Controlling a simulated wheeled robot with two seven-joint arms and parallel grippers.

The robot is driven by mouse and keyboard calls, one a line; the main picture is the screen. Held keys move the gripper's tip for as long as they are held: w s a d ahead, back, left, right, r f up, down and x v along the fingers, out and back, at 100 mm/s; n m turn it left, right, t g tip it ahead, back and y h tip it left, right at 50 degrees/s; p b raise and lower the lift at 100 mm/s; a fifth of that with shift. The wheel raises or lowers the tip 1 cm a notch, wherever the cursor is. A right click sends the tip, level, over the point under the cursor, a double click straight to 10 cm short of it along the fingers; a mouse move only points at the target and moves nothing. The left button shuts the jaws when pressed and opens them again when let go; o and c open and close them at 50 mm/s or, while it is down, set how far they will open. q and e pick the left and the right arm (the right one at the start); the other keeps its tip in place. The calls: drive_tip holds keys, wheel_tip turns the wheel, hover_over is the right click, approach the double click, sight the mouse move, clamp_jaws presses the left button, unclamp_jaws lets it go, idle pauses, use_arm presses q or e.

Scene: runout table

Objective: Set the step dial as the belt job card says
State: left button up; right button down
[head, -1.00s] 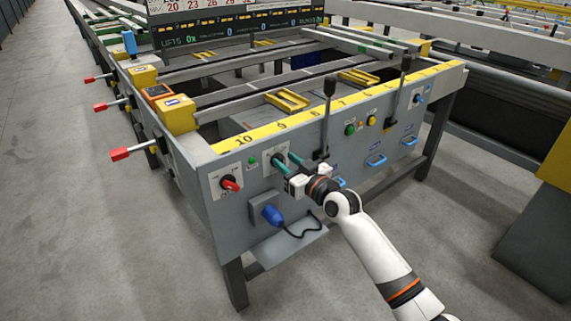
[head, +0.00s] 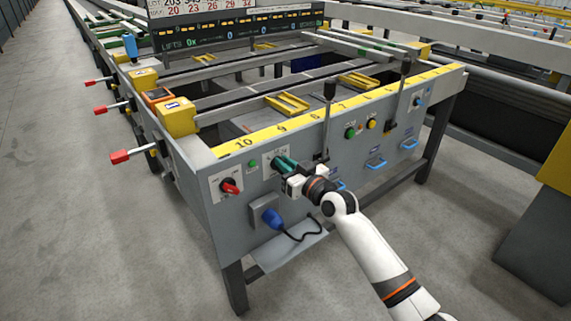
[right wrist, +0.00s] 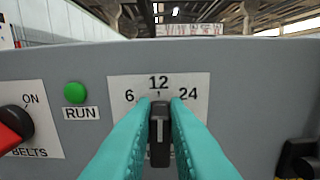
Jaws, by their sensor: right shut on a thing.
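The step dial is a black knob (right wrist: 159,140) in the right wrist view, on a white plate (right wrist: 118,88) marked 6, 12 and 24. A small mark at the knob's top lies just under the 12. My right gripper (head: 285,164) has its teal fingers at the dial on the table's grey end panel. In the right wrist view the fingers (right wrist: 159,122) press on the knob from both sides, shut on it. The fingers hide part of the plate. I cannot make out a belt job card I can read. My left gripper is not in view.
A red BELTS switch (head: 230,186) and a green RUN button (head: 253,163) sit left of the dial. A blue plug (head: 271,217) with a cable is below. A display board (head: 240,36) is at the back.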

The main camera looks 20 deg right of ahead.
drive_tip(key=shift+w+d+f+m+p, duration=0.1)
drive_tip(key=shift+d+m+p, duration=0.15)
drive_tip(key=shift+m, duration=1.15)
drive_tip(key=shift+w+d+f+m+p, duration=0.1)
drive_tip(key=shift+m+p, duration=0.1)
drive_tip(key=shift+m, duration=1.2)
drive_tip(key=shift+d+f+m+p, duration=0.1)
drive_tip(key=shift+d+m+p, duration=0.15)
drive_tip(key=shift+m, duration=1.15)
drive_tip(key=c, duration=1.4)
unclamp_jaws()
drive_tip(key=shift+c, duration=0.2)
